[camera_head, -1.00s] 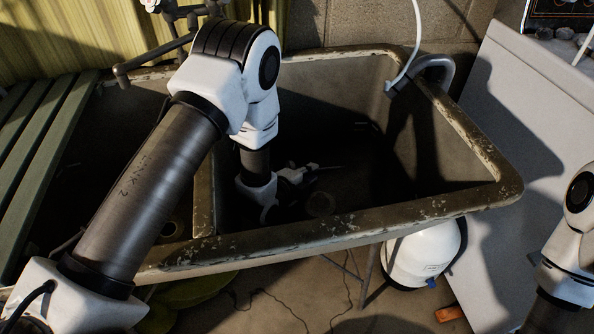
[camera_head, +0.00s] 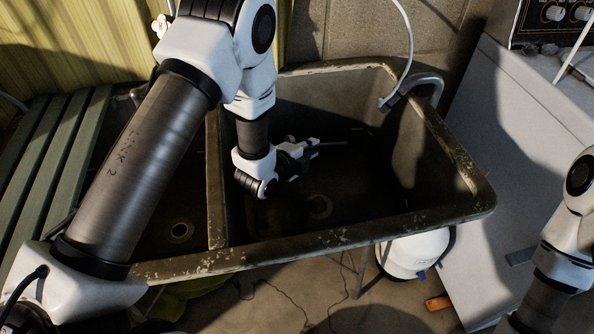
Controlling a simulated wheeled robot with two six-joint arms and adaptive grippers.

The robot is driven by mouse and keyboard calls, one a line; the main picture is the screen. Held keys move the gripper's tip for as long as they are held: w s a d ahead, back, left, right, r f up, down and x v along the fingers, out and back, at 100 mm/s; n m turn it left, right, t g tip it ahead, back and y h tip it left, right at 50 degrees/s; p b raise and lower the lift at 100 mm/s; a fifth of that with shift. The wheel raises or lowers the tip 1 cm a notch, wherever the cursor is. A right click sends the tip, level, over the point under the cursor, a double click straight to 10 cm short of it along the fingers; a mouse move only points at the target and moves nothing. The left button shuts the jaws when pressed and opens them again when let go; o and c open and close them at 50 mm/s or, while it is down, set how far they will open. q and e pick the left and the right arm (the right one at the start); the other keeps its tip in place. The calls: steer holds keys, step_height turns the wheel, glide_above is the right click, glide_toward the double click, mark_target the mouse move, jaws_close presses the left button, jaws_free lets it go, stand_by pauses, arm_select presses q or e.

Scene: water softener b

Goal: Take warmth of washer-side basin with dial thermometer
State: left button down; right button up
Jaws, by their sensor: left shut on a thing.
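The double sink has a worn, chipped rim. Its washer-side basin (camera_head: 400,160) is the right one, dark inside, with a drain (camera_head: 319,207) in its floor. My left arm reaches down into this basin. My left gripper (camera_head: 304,150) is inside it, above the floor, shut on a thin thing that looks like the dial thermometer (camera_head: 328,144). Its slim stem points right; its dial is not clear in the shadow. I cannot tell whether the stem touches anything. My right arm shows at the right edge, but its gripper is out of view.
The left basin has its own drain (camera_head: 180,230). Green slats (camera_head: 45,150) lie at the left. A hose (camera_head: 408,50) hangs at the back right corner. A white washer (camera_head: 505,120) with a knobbed panel (camera_head: 555,15) stands right. A white tank (camera_head: 412,254) is beneath.

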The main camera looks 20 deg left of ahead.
arm_select(q)
step_height(320, 180, up, 21)
steer(key=p, duration=1.4)
steer(key=shift+f, duration=0.15)
stand_by(1.1)
